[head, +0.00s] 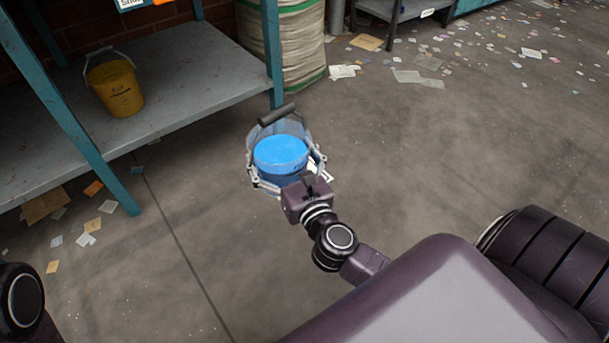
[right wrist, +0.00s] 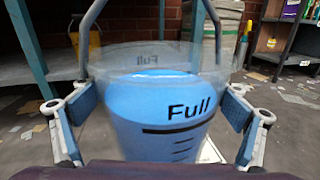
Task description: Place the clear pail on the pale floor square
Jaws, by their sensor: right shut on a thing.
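The clear pail (head: 281,152) holds blue contents and has a dark grip on its raised handle. It stands in front of the shelf in the head view. In the right wrist view the pail (right wrist: 165,112) is upright and shows the word "Full" and level marks. My right gripper (head: 287,172) is shut on the pail, with one finger on each side. The pale floor square (head: 323,172) shows only as a white edge behind the pail's right side; the pail and gripper hide the rest. I cannot tell whether the pail touches the floor. My left gripper is out of view.
A yellow pail (head: 116,88) stands on the grey shelf (head: 190,75) with teal posts at left. A large pale sack (head: 290,40) stands behind the clear pail. Paper scraps litter the floor at upper right and lower left. The floor right of the pail is mostly clear.

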